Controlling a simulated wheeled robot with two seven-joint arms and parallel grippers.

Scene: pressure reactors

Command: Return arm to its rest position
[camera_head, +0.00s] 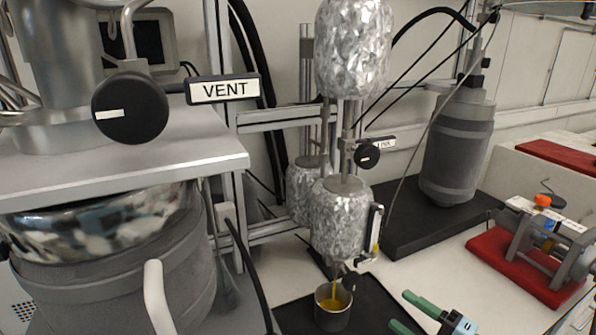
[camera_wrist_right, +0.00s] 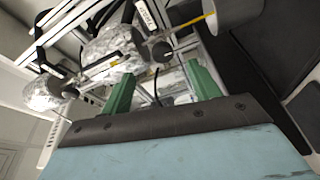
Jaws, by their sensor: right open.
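My right gripper (camera_head: 399,309) shows at the bottom of the head view, to the right of a small metal cup (camera_head: 331,320). Its two green fingers are apart with nothing between them, and it is clear of the cup. In the right wrist view the open fingers (camera_wrist_right: 160,70) point toward the foil-wrapped vessels. A yellow stream (camera_head: 334,291) runs down from a foil-wrapped vessel (camera_head: 340,225) into the cup, which holds yellow liquid. The cup also shows at the top of the right wrist view (camera_wrist_right: 238,12). My left gripper is not in view.
A large reactor (camera_head: 110,265) with a black VENT knob (camera_head: 130,107) fills the left. A small valve knob (camera_head: 367,156) sits between the foil-wrapped vessels. A grey cylinder (camera_head: 457,150) stands on a black plate behind. A metal device (camera_head: 545,240) on a red mat is at right.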

